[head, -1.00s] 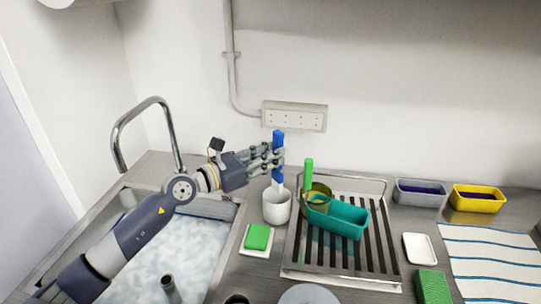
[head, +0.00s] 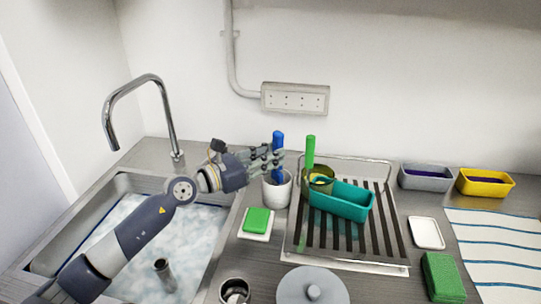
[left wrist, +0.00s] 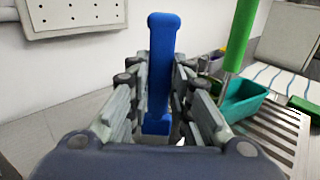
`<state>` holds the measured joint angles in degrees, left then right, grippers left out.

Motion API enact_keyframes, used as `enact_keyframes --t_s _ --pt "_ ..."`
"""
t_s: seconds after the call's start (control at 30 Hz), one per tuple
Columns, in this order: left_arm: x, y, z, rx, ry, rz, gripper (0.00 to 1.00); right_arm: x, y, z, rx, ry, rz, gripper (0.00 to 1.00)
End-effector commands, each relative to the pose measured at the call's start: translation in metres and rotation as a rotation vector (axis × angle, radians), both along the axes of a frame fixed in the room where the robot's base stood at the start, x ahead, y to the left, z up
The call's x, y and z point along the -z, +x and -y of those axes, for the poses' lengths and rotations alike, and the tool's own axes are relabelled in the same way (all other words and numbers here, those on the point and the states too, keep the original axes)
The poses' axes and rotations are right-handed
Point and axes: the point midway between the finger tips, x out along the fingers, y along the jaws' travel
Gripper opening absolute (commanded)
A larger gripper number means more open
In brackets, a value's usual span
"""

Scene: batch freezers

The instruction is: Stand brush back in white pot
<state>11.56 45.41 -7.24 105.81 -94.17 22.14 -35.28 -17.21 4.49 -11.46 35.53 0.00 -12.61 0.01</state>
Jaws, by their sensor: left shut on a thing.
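The blue brush (head: 278,141) stands upright with its lower end inside the white pot (head: 277,193), its handle rising above the rim. My left gripper (head: 270,161) is shut on the brush handle just above the pot. In the left wrist view the blue brush (left wrist: 162,70) rises between the two rows of fingers of my left gripper (left wrist: 160,95). The bristles are hidden in the pot. I cannot tell whether the brush touches the pot's bottom. My right gripper is not in view.
Right of the pot, a drying rack (head: 345,245) holds a teal tub (head: 343,200) and a green-handled item (head: 310,152). A green sponge (head: 257,220) lies on a white dish in front. The foamy sink (head: 180,245) is left. A grey lid (head: 311,290) lies nearest.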

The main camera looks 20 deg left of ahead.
Motion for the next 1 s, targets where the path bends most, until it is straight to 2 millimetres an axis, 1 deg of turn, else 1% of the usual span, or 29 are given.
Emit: enact_keyframes --t_s 0.17,0.2,0.3,0.53,0.6,0.73,0.87,1.0 --pt "0.0 0.0 0.0 0.0 0.0 0.0 0.0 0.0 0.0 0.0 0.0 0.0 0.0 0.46" --pt "0.0 0.0 0.0 0.0 0.0 0.0 0.24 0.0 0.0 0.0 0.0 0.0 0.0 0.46" --pt "0.0 0.0 0.0 0.0 0.0 0.0 0.43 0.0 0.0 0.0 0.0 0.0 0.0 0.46" --pt "0.0 0.0 0.0 0.0 0.0 0.0 0.43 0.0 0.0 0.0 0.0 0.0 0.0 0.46" --pt "0.0 0.0 0.0 0.0 0.001 -0.001 0.43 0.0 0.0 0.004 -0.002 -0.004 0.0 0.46" --pt "0.001 -0.004 -0.002 -0.001 0.001 -0.002 0.43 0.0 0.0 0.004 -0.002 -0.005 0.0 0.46" --pt "0.002 -0.014 -0.009 -0.002 0.002 -0.003 0.43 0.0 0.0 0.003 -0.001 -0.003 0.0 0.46" --pt "0.001 -0.031 -0.018 -0.001 0.002 -0.003 0.43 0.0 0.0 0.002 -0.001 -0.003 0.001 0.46"
